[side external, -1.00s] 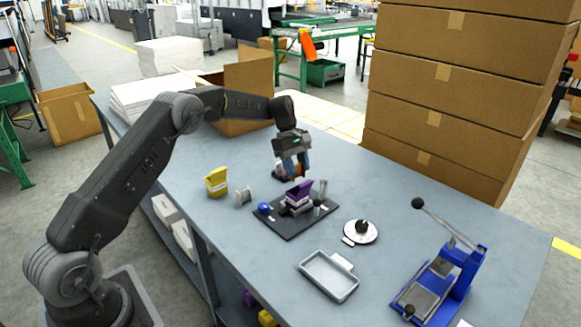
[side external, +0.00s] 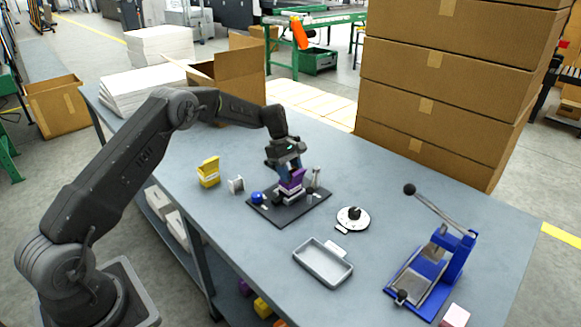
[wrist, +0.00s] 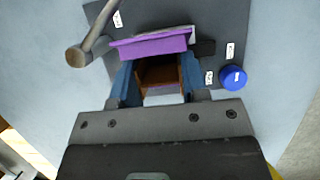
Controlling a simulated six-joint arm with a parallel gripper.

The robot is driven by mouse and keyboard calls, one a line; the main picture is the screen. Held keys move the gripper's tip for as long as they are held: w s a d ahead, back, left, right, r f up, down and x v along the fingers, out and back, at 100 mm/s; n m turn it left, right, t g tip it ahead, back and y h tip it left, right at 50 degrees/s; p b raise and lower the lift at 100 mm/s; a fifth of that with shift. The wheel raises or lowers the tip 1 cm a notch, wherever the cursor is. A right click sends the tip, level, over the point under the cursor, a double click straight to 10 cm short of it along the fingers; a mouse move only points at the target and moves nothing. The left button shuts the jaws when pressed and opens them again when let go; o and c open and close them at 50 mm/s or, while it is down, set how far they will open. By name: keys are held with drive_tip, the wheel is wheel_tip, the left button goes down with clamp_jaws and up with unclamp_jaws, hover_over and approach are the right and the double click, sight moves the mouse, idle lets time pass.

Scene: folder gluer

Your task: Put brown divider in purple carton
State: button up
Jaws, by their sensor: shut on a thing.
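The purple carton (side external: 291,181) sits in a holder on the dark fixture plate (side external: 262,211) on the table. In the wrist view its purple flap (wrist: 152,43) shows just beyond the fingers. My gripper (side external: 287,168) is right above the carton, pointing down. In the wrist view my gripper (wrist: 158,82) has its two blue fingers on either side of the brown divider (wrist: 160,72), shut on it. The divider is at the carton's opening. How deep it sits inside cannot be told, and the side view hides it behind the fingers.
A blue knob (side external: 257,197) and a metal post (side external: 316,176) stand on the plate.

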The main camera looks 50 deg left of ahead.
drive_tip(key=shift+f, duration=0.15)
drive_tip(key=o, duration=1)
drive_tip(key=shift+r, duration=5.05)
